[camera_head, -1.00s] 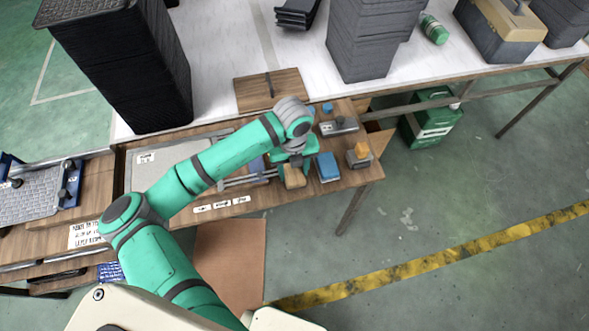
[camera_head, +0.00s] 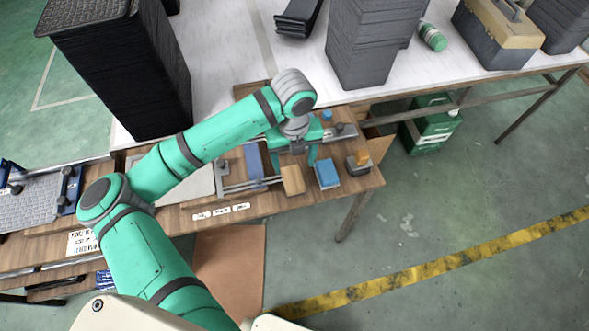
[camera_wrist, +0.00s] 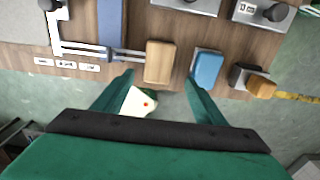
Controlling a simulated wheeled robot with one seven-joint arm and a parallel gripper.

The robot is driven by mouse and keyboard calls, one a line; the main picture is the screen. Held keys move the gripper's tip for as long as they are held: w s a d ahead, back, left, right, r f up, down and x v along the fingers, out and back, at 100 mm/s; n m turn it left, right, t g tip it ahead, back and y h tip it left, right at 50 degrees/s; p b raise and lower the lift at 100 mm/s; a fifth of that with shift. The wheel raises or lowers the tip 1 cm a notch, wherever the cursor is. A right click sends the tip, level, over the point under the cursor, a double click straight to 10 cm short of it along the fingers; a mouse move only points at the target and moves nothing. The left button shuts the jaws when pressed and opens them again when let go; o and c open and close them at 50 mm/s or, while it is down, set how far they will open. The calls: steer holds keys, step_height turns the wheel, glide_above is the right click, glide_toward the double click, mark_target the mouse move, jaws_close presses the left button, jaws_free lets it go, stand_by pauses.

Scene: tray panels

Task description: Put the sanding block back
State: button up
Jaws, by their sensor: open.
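A tan block (camera_head: 293,179), which looks like the sanding block, lies flat on the wooden board (camera_head: 320,198) near its front edge. It also shows in the wrist view (camera_wrist: 160,62), between a metal rail tool and a blue block. My gripper (camera_head: 294,159) is open and empty above the board. In the wrist view the two fingertips (camera_wrist: 160,79) are spread wider than the tan block, with its near end just beyond them. The fingers do not appear to touch it.
The blue block (camera_head: 328,172) lies close on the right, then an orange block on a grey holder (camera_head: 358,164). The metal rail tool (camera_head: 236,187) and a slate-blue bar (camera_head: 254,160) lie left. White labels (camera_head: 222,211) line the front. A tall black stack (camera_head: 115,70) stands behind.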

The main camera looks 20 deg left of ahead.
step_height(320, 180, up, 3)
steer(key=shift+f, duration=0.1)
steer(key=shift+s+a, duration=0.1)
stand_by(0.5)
